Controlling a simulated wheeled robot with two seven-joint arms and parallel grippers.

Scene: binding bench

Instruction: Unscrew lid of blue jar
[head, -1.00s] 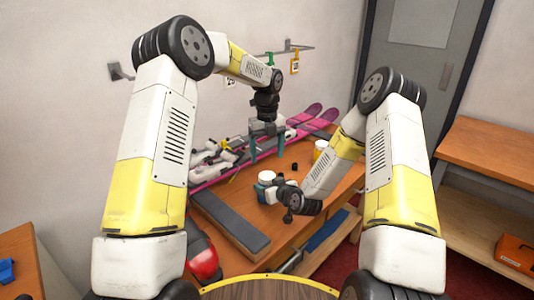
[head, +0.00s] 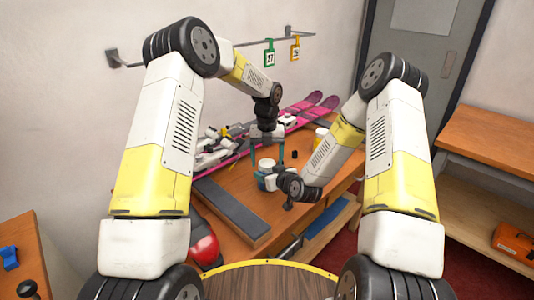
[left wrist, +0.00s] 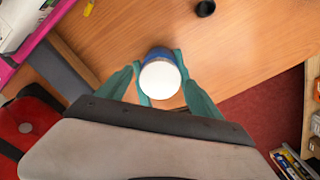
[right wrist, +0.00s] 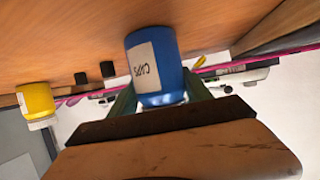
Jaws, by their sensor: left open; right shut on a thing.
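The blue jar (right wrist: 152,65) has a label reading "CAPS" and stands upright on the bench; it also shows in the head view (head: 266,170). Its white lid (left wrist: 160,79) is on it, seen from above in the left wrist view. My right gripper (head: 266,182) is shut on the jar's body from the near side. My left gripper (head: 267,155) points straight down above the jar, open, with its teal fingers on either side of the lid and apart from it. The exact finger height against the lid is hard to tell.
A yellow jar (right wrist: 37,100) stands farther back on the bench. A small black cap (head: 294,154) lies between the jars. Pink skis (head: 310,106) run along the wall side, and a dark grey block (head: 232,208) lies in front.

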